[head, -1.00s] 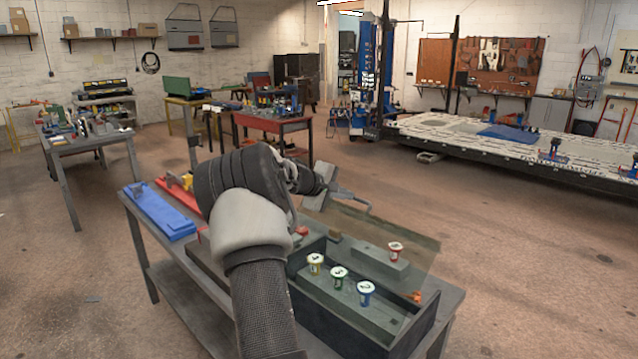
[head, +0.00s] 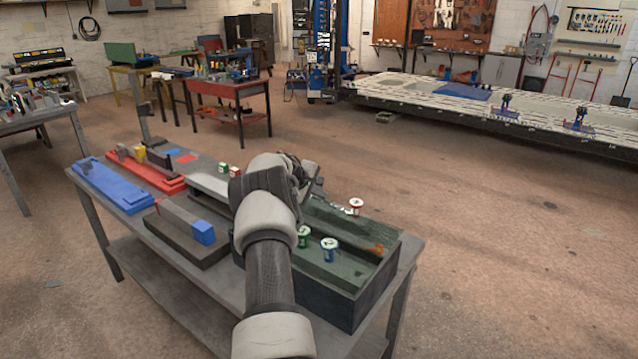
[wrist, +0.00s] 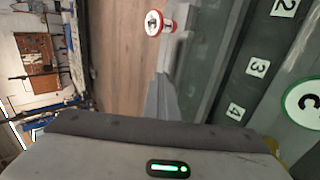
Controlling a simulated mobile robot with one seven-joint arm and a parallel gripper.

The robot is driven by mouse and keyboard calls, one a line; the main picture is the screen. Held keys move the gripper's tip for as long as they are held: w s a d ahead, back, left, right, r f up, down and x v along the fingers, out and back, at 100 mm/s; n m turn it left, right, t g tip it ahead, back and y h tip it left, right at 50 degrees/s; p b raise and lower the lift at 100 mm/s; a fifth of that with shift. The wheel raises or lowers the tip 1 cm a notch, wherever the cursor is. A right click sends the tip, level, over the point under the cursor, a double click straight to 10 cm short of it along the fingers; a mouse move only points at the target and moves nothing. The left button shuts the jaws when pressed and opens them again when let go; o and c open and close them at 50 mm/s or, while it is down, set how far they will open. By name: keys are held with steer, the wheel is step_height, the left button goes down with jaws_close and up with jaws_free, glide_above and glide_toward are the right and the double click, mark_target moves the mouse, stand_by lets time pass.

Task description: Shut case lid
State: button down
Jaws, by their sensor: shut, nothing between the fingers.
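A green-banded knob (head: 303,237), a blue-banded knob (head: 329,246) and a red-banded knob (head: 356,206) show at the case; the red one also shows in the wrist view (wrist: 153,23). My gripper (head: 318,189) is shut and empty near the case's far left part, partly hidden by my arm. Contact with the lid is unclear.
Left of the case on the bench are a dark block with a blue end (head: 203,232), a red tray (head: 146,172) and a blue tray (head: 112,187). Small green and red items (head: 228,170) stand behind. Open floor lies right of the bench.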

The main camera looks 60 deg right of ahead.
step_height(320, 180, down, 4)
steer(key=shift+a+f+b, duration=0.1)
steer(key=shift+b, duration=0.35)
steer(key=shift+a+f, duration=0.1)
steer(key=shift+f, duration=0.15)
steer(key=v, duration=0.5)
steer(key=b+v, duration=0.1)
steer(key=v, duration=1.1)
steer(key=shift+w+d+r, duration=0.1)
steer(key=shift+d+r, duration=0.2)
steer(key=shift+r, duration=0.1)
steer(key=shift+a+r, duration=0.25)
steer(key=shift+r, duration=0.15)
